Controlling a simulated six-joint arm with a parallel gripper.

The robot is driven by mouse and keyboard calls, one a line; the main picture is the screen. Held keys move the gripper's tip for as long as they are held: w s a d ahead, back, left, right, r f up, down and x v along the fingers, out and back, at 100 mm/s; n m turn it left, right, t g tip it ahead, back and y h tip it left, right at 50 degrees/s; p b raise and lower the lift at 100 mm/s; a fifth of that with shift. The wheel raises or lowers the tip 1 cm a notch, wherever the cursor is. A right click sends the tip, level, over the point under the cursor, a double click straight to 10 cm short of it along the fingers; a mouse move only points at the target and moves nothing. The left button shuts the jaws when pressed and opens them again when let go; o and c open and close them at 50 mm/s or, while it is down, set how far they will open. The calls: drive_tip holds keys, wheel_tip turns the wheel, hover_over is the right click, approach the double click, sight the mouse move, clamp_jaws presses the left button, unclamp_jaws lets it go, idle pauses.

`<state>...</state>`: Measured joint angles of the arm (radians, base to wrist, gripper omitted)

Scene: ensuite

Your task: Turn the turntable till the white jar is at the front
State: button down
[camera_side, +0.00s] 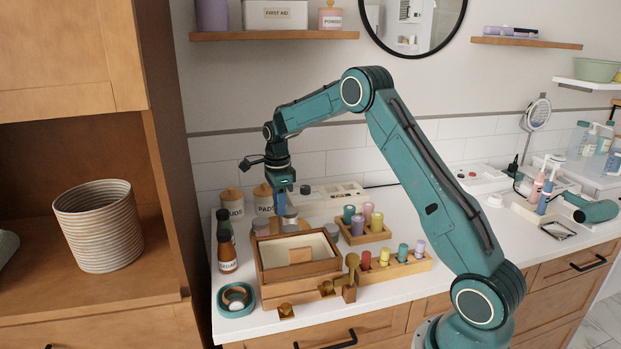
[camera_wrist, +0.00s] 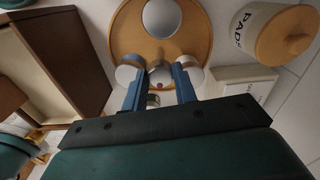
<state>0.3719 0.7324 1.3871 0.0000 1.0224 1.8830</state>
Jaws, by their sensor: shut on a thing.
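The turntable is a round wooden disc (camera_wrist: 201,43) in the wrist view, its upper part cut off by the frame. A large pale round top (camera_wrist: 160,17) stands on it; I cannot tell if this is the white jar. Smaller jars with pale or silvery lids stand at its lower left (camera_wrist: 127,73) and lower right (camera_wrist: 189,65). My gripper (camera_wrist: 158,92) points down at the turntable's lower edge, its blue fingers shut on a small grey-white piece, partly hidden between them. In the side view my gripper (camera_side: 280,207) is behind the wooden box, which hides much of the turntable.
The open-topped wooden box (camera_side: 300,272) stands in front. A rack of coloured pegs (camera_side: 399,266) and a tray of coloured cylinders (camera_side: 366,236) are on the right.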

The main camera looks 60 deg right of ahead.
drive_tip(key=shift+r, duration=0.1)
drive_tip(key=c, duration=1.1)
unclamp_jaws()
drive_tip(key=shift+r, duration=0.1)
wheel_tip(320, 180, up, 14)
drive_tip(key=shift+f, duration=0.2)
